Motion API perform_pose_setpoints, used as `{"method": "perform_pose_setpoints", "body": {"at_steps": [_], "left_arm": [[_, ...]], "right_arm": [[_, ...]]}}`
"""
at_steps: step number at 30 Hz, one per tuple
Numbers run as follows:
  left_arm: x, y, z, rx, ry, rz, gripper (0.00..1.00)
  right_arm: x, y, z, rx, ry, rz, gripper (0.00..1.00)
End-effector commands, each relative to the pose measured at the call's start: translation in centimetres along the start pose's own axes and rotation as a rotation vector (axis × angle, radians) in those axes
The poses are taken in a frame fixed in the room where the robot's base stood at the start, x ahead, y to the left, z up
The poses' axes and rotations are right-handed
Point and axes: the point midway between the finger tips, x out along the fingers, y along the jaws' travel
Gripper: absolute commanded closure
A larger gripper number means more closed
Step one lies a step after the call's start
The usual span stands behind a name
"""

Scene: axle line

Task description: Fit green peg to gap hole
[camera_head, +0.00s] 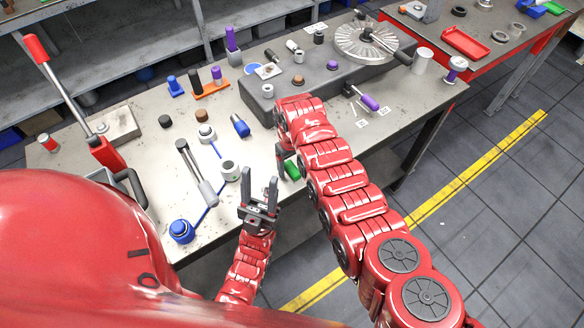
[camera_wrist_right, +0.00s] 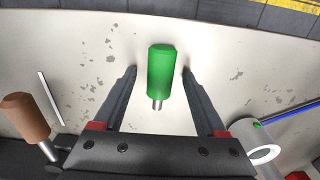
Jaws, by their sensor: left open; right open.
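The green peg (camera_head: 292,171) lies on the table's near edge area, partly hidden by my right arm in the head view. In the right wrist view the green peg (camera_wrist_right: 160,66) has a thick green body and a thin metal pin, and lies between the fingers without visible contact. My right gripper (camera_wrist_right: 159,70) is open around it. My left gripper (camera_head: 260,187) is open and empty, near the table's front edge to the left of the peg. A grey block (camera_head: 345,78) carries several pegs and parts; I cannot make out which hole is the gap hole.
A brown peg (camera_wrist_right: 28,112) and a white ring (camera_wrist_right: 263,150) flank the right gripper. A purple-handled screwdriver (camera_head: 368,102) lies right of my arm.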

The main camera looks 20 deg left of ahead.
Motion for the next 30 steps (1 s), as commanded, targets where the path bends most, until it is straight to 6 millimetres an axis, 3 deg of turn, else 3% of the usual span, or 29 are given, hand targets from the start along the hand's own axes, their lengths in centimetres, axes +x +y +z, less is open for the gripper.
{"method": "perform_pose_setpoints", "body": {"at_steps": [5, 17, 30], "left_arm": [[-0.02, 0.00, 0.01, 0.000, 0.000, 0.000, 0.50], [-0.01, 0.00, 0.00, 0.000, 0.000, 0.000, 0.50], [-0.11, 0.00, 0.02, 0.000, 0.000, 0.000, 0.50]], "right_arm": [[-0.02, 0.00, -0.03, 0.000, 0.001, 0.000, 0.28], [-0.06, 0.01, -0.04, 0.000, 0.001, 0.000, 1.00], [-0.18, 0.04, -0.11, 0.000, 0.003, 0.001, 1.00]]}}
